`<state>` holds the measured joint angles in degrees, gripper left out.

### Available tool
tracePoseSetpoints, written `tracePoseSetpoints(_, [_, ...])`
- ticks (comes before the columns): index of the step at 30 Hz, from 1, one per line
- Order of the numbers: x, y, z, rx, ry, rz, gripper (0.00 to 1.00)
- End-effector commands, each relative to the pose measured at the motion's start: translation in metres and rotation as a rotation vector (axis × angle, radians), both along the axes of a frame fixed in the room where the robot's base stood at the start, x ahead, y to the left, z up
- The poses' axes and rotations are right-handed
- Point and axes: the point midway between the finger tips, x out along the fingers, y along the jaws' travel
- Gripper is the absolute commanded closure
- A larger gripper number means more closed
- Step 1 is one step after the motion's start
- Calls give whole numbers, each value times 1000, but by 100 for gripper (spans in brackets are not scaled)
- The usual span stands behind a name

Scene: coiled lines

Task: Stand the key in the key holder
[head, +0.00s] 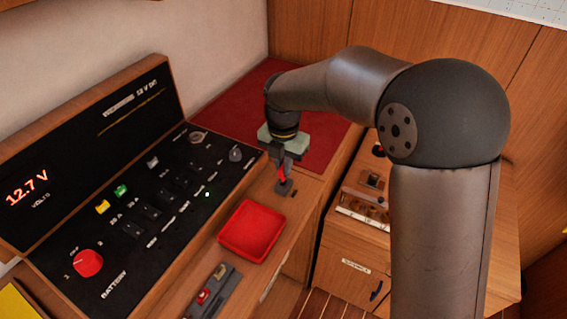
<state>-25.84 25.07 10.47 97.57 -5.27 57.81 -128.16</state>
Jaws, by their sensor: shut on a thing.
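My gripper (279,166) is in the head view, above the wooden ledge to the right of the switch panel. It points down and is shut on the red key (282,175), of which only a small part shows between and below the fingers. A small dark grey block (284,188), which looks like the key holder, is right below the key. I cannot tell whether the key's lower end is in the holder, touching it or just above it. My gripper hides much of the key.
A red tray (252,230) lies on the ledge in front of the gripper. A grey fixture with a red part (207,294) is nearer. The black switch panel (150,215) with a red battery knob (88,263) is at left. A red mat (225,112) lies behind.

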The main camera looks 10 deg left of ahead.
Motion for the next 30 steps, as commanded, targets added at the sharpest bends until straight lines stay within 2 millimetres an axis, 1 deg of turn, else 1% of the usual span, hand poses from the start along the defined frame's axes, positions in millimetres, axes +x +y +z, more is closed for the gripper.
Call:
tracePoseSetpoints(14, [1,-1,0,0,0,-3,100])
tracePoseSetpoints(30, [0,0,-9,0,1,-1,100])
